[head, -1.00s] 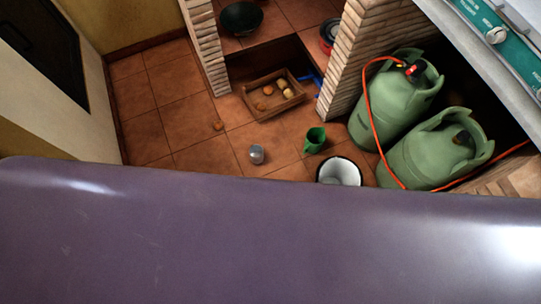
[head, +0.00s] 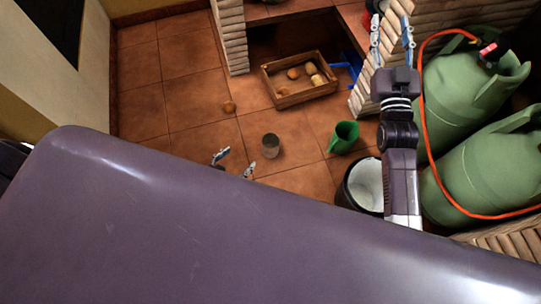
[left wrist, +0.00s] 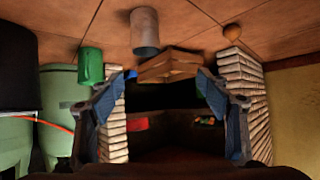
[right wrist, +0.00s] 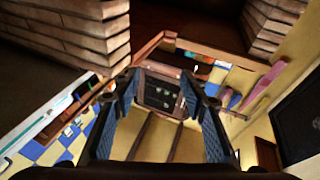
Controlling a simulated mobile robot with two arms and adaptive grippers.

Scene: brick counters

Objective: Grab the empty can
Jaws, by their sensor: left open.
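The empty can (head: 270,146), a small grey cylinder, stands upright on the tiled floor in the middle of the head view. It also shows at the top of the left wrist view (left wrist: 145,32), upside down in that picture. My left gripper (head: 234,163) is open and empty, a little to the left of and nearer than the can, apart from it. My own body hides the left arm behind the fingers. My right gripper (head: 391,38) is raised at the right, in front of the brick pillar and far from the can. Its fingers are apart with nothing between them.
A green jug (head: 343,137) and a black bin with a white inside (head: 363,186) stand right of the can. A wooden crate (head: 300,95) holds several potato-like items behind it. An orange round item (head: 229,106) lies on the floor. Green gas cylinders (head: 468,165) crowd the right.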

